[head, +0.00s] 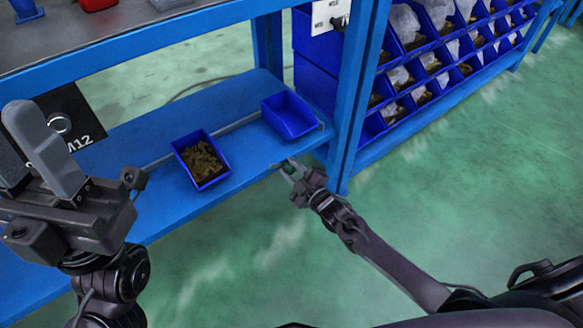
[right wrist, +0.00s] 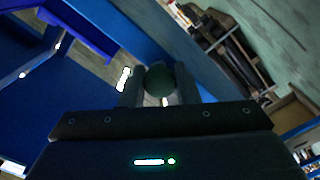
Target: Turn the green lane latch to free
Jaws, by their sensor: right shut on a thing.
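My right gripper (head: 289,168) is low by the front edge of the blue lower shelf, next to a blue upright. In the right wrist view its fingers (right wrist: 160,92) are shut on a dark, greenish round knob (right wrist: 160,79). I take this knob for the green lane latch, but its markings and turn position cannot be read. In the head view the knob is too small or hidden to make out. My left gripper (head: 30,150) is at the far left, large and near the camera, its fingers apart and nothing seen between them.
A blue bin with brown parts (head: 201,163) and an empty blue bin (head: 290,115) stand on the lower shelf (head: 150,205). A black M12 plate (head: 75,112) is at left. A rack of blue bins (head: 425,60) stands at right. The green floor (head: 440,190) is clear.

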